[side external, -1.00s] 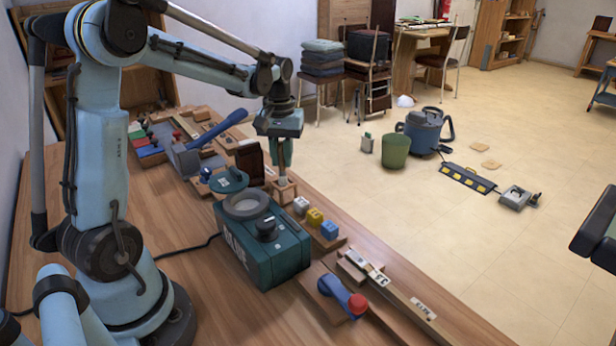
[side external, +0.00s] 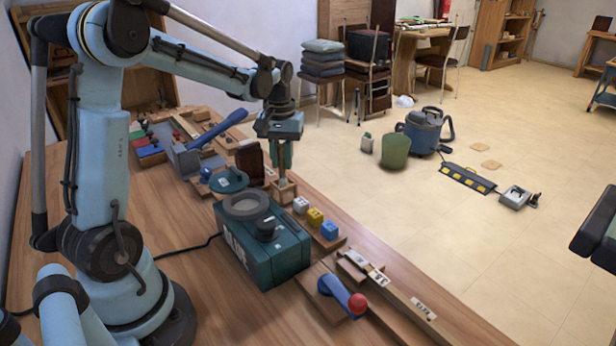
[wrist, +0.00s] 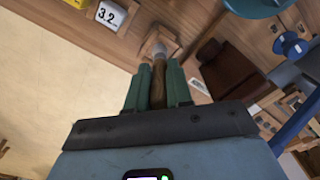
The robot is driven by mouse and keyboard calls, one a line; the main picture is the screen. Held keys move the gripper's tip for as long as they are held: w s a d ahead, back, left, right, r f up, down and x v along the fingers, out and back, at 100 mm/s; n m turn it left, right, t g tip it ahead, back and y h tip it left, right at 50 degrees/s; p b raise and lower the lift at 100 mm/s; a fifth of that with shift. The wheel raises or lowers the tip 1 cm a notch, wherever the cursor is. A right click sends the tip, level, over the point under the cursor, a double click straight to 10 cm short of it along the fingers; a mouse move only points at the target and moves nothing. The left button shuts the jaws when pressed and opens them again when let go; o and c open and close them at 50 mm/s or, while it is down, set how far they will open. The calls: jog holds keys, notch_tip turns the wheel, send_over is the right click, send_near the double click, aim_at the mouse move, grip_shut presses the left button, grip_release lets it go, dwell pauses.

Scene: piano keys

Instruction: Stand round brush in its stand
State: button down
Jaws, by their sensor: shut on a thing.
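My gripper (side external: 282,164) points down over the row of things along the bench's right edge, behind the green box. In the wrist view my two green fingers (wrist: 158,78) are shut on the round brush (wrist: 158,88), gripping its brown wooden handle. Its pale grey end (wrist: 157,50) points away from my wrist. A small wooden block (side external: 285,191), which looks like the stand, is directly below my fingers in the side view. The brush's lower end meets or overlaps it there; I cannot tell whether it is in a hole, as the contact is small.
The green box with a round top (side external: 262,250) stands close in front. A dark brown upright piece (side external: 250,162) and a green disc (side external: 229,180) are close on the left. White, yellow and blue cubes (side external: 315,217) sit to the right. The bench edge is near.

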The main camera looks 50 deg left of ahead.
aim_at(281, 146)
jog(key=shift+f, duration=1.45)
dwell(1.4)
dwell(0.3)
jog(key=c, duration=0.9)
grip_release()
jog(key=shift+c, duration=0.2)
jog(key=shift+o, duration=0.3)
jog(key=o, duration=0.3)
jog(key=shift+o, duration=0.2)
jog(key=shift+r, duration=0.1)
jog(key=shift+r, duration=3.4)
